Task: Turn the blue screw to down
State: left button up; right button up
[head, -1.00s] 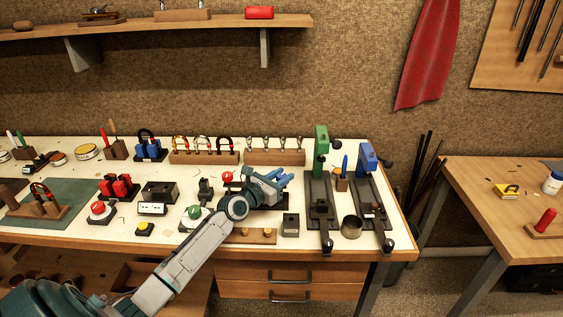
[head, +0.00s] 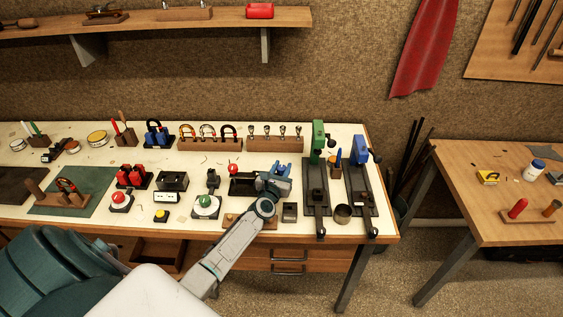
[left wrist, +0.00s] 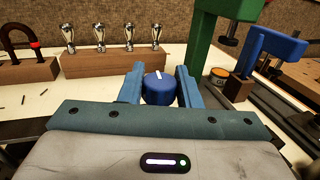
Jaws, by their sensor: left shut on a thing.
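A round blue knob (left wrist: 159,92), which I take to be the blue screw, stands between the two fingers of my left gripper (left wrist: 160,88) in the left wrist view. The white mark on its top points away from my wrist, tilted slightly left. The fingers are shut on the knob's sides. In the head view my left gripper (head: 281,169) is at the right end of a dark block (head: 243,186) on the bench. The gripper mostly hides the knob there. My right gripper is not in view.
The green clamp (head: 317,142) and blue clamp (head: 359,150) stand close to the right. A wooden rack (head: 274,144) with several small metal pieces is behind. A small grey block (head: 289,211) and a tin (head: 342,214) lie nearer the front edge. A red knob (head: 233,169) is left.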

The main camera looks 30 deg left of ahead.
pick_arm(q)
jog(key=shift+w+r+n+y+b, duration=0.15)
jog(key=shift+r+n+y+b, duration=0.15)
jog(key=shift+n+y, duration=0.5)
jog(key=shift+n+g+y, duration=0.4)
jog(key=shift+g+y, duration=0.2)
jog(key=shift+y, duration=0.4)
jog(key=shift+f+n+g+y, duration=0.2)
jog(key=shift+n+g+y, duration=0.5)
jog(key=shift+n+y, duration=0.3)
jog(key=n+g+y+b, duration=0.1)
jog(key=g+y+b, duration=0.1)
jog(key=n+g+y+b, duration=0.1)
jog(key=n+g+b, duration=0.1)
jog(key=b, duration=0.1)
jog(key=n+g+y+b, duration=0.1)
jog(key=g+y+b, duration=0.1)
jog(key=b, duration=0.1)
jog(key=shift+f+n+y, duration=0.25)
jog(key=shift+n+y, duration=0.05)
jog(key=shift+n, duration=0.1)
jog(key=shift+r+n+g+y+b, duration=0.2)
jog(key=shift+n+g+y+b, duration=0.3)
jog(key=shift+g+b, duration=0.5)
jog(key=o, duration=0.9)
jog(key=shift+o, duration=0.2)
